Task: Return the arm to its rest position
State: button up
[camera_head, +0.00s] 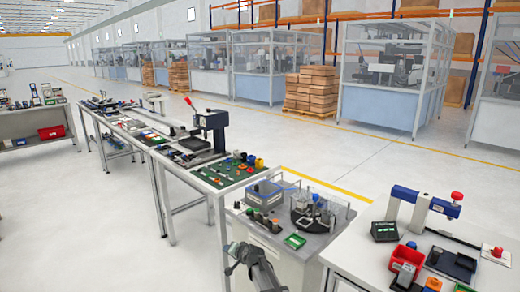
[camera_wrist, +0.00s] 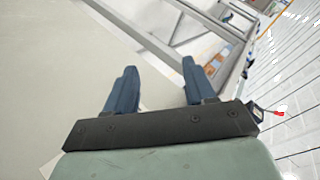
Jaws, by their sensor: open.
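My gripper shows in the wrist view (camera_wrist: 158,85), with two blue fingers spread apart and nothing between them. Beyond the fingers are pale floor and grey table legs, tilted in the picture. In the head view my arm's end (camera_head: 255,265) is at the bottom, in front of the grey machine cabinet (camera_head: 262,250). The fingers are too small to make out clearly there. I cannot tell whether the arm touches the cabinet.
A machine station with a round fixture (camera_head: 310,208) tops the cabinet. A white table (camera_head: 365,262) with a red bin (camera_head: 406,260) stands at right. A long workbench (camera_head: 180,160) with a press (camera_head: 213,125) runs to the left. Open floor (camera_head: 90,230) lies at left.

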jog(key=s+d+f+n+g+h, duration=0.1)
jog(key=s+d+f+g, duration=0.1)
jog(key=s+d+f, duration=0.55)
jog(key=s+d+f+g+h, duration=0.1)
jog(key=s+d+f+g, duration=0.25)
jog(key=s+f, duration=0.65)
jog(key=s+d+f+n+g+h, duration=0.1)
jog(key=s+d+f+g, duration=0.1)
jog(key=s+d+f, duration=0.7)
jog(key=s+d+f+g+h, duration=0.1)
jog(key=s+d+g, duration=0.1)
jog(key=s, duration=1)
jog(key=s+d+f+n+g+h, duration=0.1)
jog(key=s+d+g, duration=0.2)
jog(key=s, duration=1)
jog(key=s+d+f+n+g+h, duration=0.1)
jog(key=s+d+g, duration=0.2)
jog(key=s, duration=0.9)
jog(key=shift+s+d+f, duration=0.2)
jog(key=shift+d+f, duration=0.2)
